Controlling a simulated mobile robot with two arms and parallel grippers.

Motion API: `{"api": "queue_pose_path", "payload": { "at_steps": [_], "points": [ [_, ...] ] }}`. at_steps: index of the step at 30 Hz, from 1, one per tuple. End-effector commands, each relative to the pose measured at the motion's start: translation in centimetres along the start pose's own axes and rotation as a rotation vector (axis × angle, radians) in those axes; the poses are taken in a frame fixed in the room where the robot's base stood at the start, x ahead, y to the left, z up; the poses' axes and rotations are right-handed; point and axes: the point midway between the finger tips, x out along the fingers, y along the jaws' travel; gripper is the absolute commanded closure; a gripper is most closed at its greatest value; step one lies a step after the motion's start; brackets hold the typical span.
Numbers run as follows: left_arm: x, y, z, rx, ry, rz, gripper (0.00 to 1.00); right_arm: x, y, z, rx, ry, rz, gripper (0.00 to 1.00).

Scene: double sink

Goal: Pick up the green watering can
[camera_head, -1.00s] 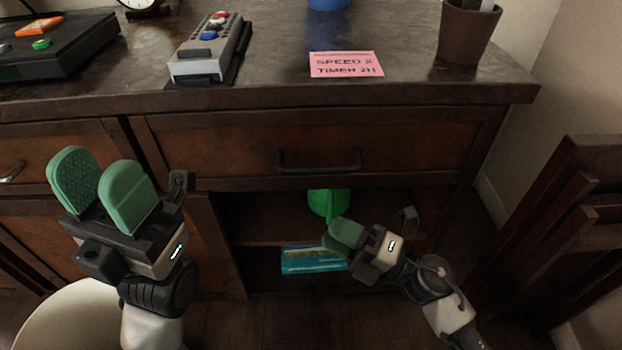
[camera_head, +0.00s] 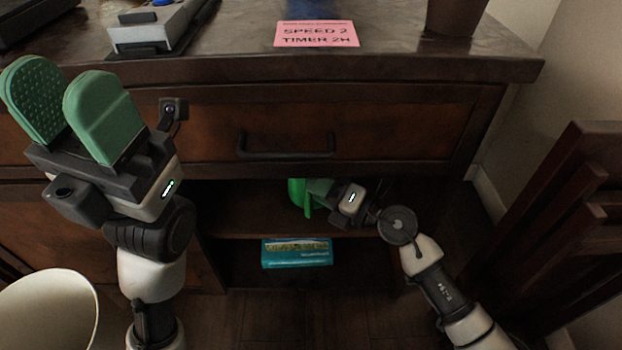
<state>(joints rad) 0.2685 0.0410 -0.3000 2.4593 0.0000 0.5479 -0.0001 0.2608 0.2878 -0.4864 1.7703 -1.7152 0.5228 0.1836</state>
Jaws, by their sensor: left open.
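The green watering can (camera_head: 296,191) stands on the upper shelf of the open cabinet under the drawer. Only part of it shows; the drawer front and my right gripper hide the rest. My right gripper (camera_head: 318,194) is inside the cabinet opening at the can's right side, with its green finger pads overlapping the can in the view. Whether they touch or close on it cannot be told. My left gripper (camera_head: 65,98) is raised in front of the left drawers, its two green pads apart and empty.
A blue box (camera_head: 297,252) lies on the lower shelf. The drawer with its dark handle (camera_head: 285,148) is just above the opening. A wooden chair (camera_head: 575,220) stands at the right, and a white bin (camera_head: 48,312) at the lower left. A pink note (camera_head: 316,34) lies on the top.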

Motion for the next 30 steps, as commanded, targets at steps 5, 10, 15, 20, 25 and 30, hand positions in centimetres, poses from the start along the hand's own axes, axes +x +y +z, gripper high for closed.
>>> {"api": "queue_pose_path", "payload": {
  "at_steps": [5, 10, 15, 20, 25, 30],
  "points": [
    [0.2, 0.2, -0.4, 0.004, 0.031, 0.012, 0.57, 2.3, -0.2, -0.1, 0.0, 0.0, 0.001, 0.62],
    [0.5, 0.2, -0.4, 0.005, 0.033, 0.014, 0.57, 2.7, -0.1, 0.0, 0.001, 0.0, 0.0, 0.62],
    [0.5, 0.2, -0.4, 0.005, 0.032, 0.013, 0.57, 2.6, 0.0, 0.0, 0.001, 0.001, -0.001, 0.7],
    [0.5, 0.2, -0.4, 0.004, 0.032, 0.014, 0.57, 2.6, -0.1, -0.1, 0.001, 0.001, 0.0, 0.94],
    [0.5, 0.2, -0.4, 0.004, 0.032, 0.014, 0.57, 2.6, -0.1, -0.1, 0.003, 0.001, -0.001, 1.0],
    [0.5, 0.2, -0.4, 0.004, 0.031, 0.014, 0.57, 2.6, 0.0, -0.1, 0.003, 0.001, 0.002, 1.0]
  ]
}}
